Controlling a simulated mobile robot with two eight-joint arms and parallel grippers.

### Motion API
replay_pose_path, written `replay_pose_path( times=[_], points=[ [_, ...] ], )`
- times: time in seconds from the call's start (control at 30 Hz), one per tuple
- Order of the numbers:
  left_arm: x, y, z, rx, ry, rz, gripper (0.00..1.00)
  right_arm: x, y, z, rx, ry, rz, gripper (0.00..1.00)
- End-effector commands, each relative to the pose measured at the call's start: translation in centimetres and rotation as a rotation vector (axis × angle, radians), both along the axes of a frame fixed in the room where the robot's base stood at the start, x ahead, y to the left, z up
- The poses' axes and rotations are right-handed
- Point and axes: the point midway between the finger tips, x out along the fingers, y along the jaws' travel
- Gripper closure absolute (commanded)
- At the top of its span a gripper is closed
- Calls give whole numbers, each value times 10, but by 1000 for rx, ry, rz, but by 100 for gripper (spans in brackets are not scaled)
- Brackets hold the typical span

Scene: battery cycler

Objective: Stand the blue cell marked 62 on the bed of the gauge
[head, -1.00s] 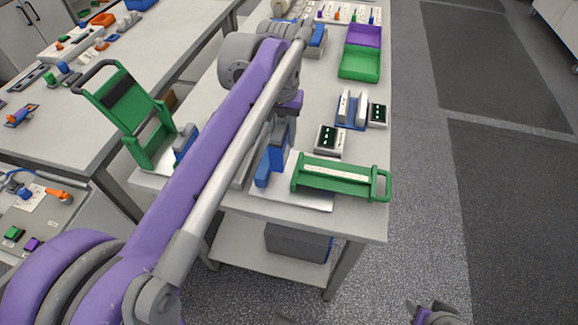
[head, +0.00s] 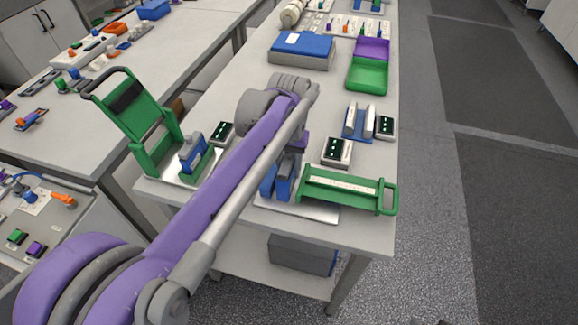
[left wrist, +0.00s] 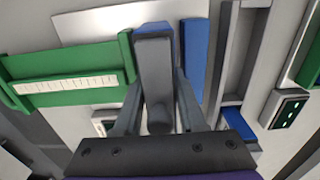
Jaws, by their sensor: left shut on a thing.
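My left gripper (head: 290,160) is shut on a blue cell (head: 284,180), held upright just above or on the bright metal bed (head: 300,209) of the gauge; I cannot tell whether it touches. A blue upright (head: 267,181) of the gauge stands beside it on the left, and the green frame with a white scale (head: 342,186) is to the right. In the left wrist view the cell's blue edge (left wrist: 155,28) shows beyond the fingers, with the blue upright (left wrist: 194,55) to the right. The number is not readable. My right gripper is not visible.
A green stand (head: 135,110) and another blue fixture (head: 193,150) are at the left. A black display (head: 337,151) sits behind the frame, near a blue-and-white holder (head: 357,122). Green (head: 367,78) and purple (head: 372,48) trays and a blue-topped box (head: 302,45) are farther back.

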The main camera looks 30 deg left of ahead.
Motion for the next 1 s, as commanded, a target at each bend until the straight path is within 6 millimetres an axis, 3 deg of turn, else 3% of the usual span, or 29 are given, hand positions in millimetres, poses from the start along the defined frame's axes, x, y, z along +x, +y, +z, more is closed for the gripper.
replay_pose_path(
  times=[0.03,0.07,0.2,0.37,0.53,1.0],
  points=[
    [0,0,-2,0,0,0,100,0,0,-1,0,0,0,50],
    [0,0,-2,0,0,0,57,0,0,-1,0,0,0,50],
    [0,0,-2,0,0,0,31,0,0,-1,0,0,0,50],
    [0,0,-1,0,0,0,30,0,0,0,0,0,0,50],
    [0,0,14,0,0,0,30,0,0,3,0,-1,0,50],
    [0,0,106,0,0,0,30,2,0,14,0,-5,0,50]
  ],
)
